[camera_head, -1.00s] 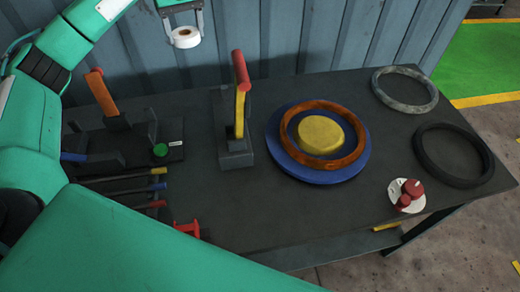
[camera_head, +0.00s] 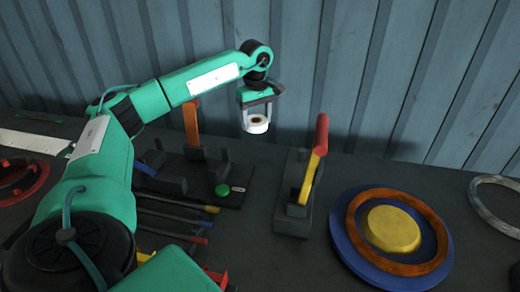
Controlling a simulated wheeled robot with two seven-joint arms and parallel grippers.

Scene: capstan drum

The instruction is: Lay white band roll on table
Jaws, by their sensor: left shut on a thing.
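The white band roll (camera_head: 257,127) is a small white ring with a brown core. My left gripper (camera_head: 256,112) points down and is shut on it. The roll hangs between the fingers near the wall, at the back of the dark table (camera_head: 330,180). It appears to be above the tabletop, but the exact gap is hard to tell. My right gripper is not in view.
A lever with a red and yellow handle (camera_head: 313,165) stands right of the roll. A tool rack with an orange handle (camera_head: 192,124) and a green knob (camera_head: 222,190) stands left. A blue disc (camera_head: 345,240) with an orange ring (camera_head: 360,238) lies right. A corrugated wall (camera_head: 330,70) is behind.

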